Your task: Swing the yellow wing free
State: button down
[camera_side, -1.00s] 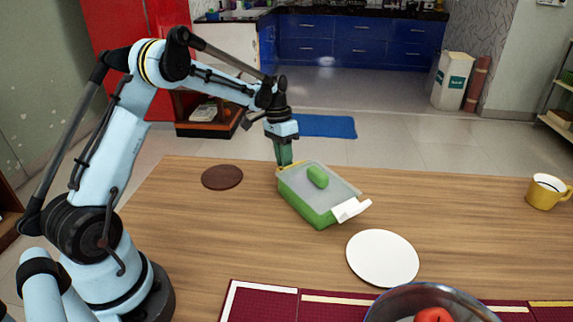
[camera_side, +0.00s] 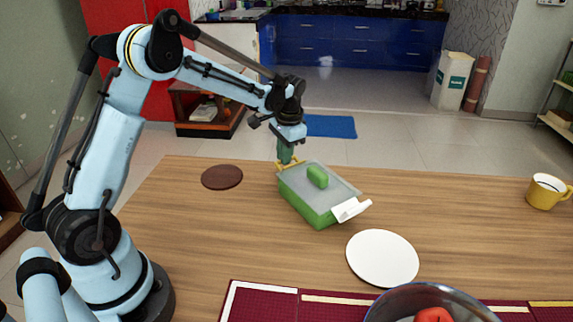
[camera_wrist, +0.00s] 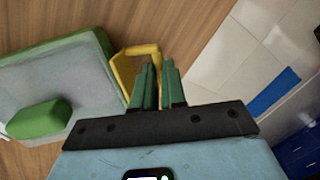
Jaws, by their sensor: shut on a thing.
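The green box (camera_side: 308,207) with a grey translucent lid (camera_side: 335,183) stands on the wooden table. A green knob (camera_side: 317,176) tops the lid. The yellow wing (camera_side: 296,162) is at the box's far end; in the wrist view (camera_wrist: 124,70) it is a yellow frame angled out beside the lid edge. My gripper (camera_side: 285,160) is over that end, its green fingers shut on the yellow wing. In the wrist view the fingertips (camera_wrist: 159,66) overlap the wing's edge and hide part of it. A white wing (camera_side: 351,209) sticks outward at the near end.
A brown disc (camera_side: 222,177) lies left of the box, and a white disc (camera_side: 382,258) lies in front. A glass bowl with a red thing (camera_side: 433,315) is at the front edge. A yellow mug (camera_side: 546,191) stands far right. The table right of the box is clear.

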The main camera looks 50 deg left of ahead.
jog(key=y, duration=0.1)
jog(key=d+r+y, duration=0.1)
jog(key=y, duration=0.1)
jog(key=shift+r+y, duration=0.15)
jog(key=shift+y, duration=0.15)
jog(key=shift+d+r+t+y, duration=0.1)
jog(key=shift+d+r+y, duration=0.1)
jog(key=shift+y, duration=0.5)
jog(key=shift+d+r+t+y, duration=0.1)
jog(key=shift+d+r+y, duration=0.05)
jog(key=shift+y, duration=0.55)
jog(key=shift+d+r+t+y, duration=0.1)
jog(key=shift+d+r+y, duration=0.1)
jog(key=shift+y, duration=0.5)
jog(key=c, duration=1.2)
grip_release()
jog(key=shift+o, duration=0.2)
jog(key=v, duration=1.2)
jog(key=shift+s+d, duration=0.15)
